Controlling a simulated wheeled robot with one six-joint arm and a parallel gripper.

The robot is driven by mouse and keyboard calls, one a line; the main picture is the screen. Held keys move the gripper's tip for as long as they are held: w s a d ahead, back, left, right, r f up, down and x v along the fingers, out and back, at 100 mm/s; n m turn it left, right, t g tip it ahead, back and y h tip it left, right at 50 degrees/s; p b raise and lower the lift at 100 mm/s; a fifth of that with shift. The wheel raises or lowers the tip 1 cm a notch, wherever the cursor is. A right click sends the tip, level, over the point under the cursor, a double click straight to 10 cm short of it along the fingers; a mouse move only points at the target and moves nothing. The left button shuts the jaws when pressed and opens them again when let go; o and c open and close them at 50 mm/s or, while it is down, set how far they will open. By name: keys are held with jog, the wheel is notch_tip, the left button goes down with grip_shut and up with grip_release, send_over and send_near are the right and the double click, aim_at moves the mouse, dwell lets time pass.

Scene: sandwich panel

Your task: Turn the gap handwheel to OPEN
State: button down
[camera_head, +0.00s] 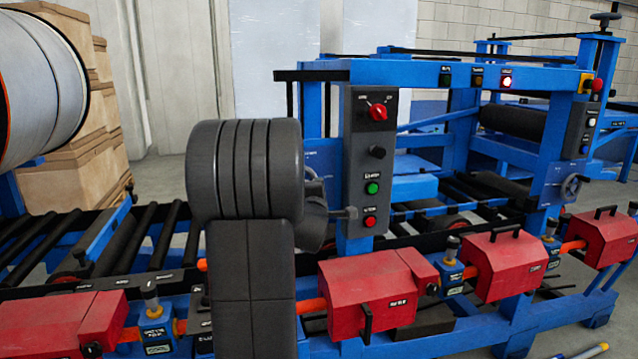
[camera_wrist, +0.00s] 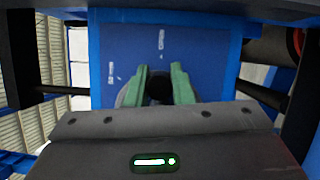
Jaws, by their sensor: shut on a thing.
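The gap handwheel (camera_head: 313,185) shows as a grey piece of rim on the near blue post of the machine, mostly hidden behind my arm. In the wrist view, my gripper (camera_wrist: 158,88) has its two green fingers on either side of a dark round part of the handwheel, in front of a blue plate (camera_wrist: 130,45). A little grey rim shows beside the fingers. The gripper is shut on the handwheel. White marks on the plate are too small to read. The fingers are hidden in the head view.
A grey control box (camera_head: 368,160) with a red selector knob (camera_head: 377,112), green button (camera_head: 372,188) and red button (camera_head: 370,221) is close beside my arm. Red covers (camera_head: 375,290) line the machine's front. Another handwheel (camera_head: 573,187) is on the right post.

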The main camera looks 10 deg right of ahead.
jog(key=m+p, duration=0.1)
jog(key=f+m+g+p, duration=0.1)
jog(key=m, duration=0.1)
jog(key=shift+a+f+y, duration=0.15)
jog(key=shift+f+y, duration=0.1)
jog(key=shift+y, duration=0.05)
jog(key=a+f+m+g+y+b, duration=0.2)
jog(key=a+m+y+b, duration=0.3)
jog(key=m+b, duration=0.7)
jog(key=shift+a+f+g+y+b, duration=0.4)
jog(key=shift+f+y+b, duration=0.45)
jog(key=shift+b, duration=0.75)
jog(key=shift+s, duration=0.1)
jog(key=c, duration=1.3)
grip_release()
jog(key=shift+a, duration=0.15)
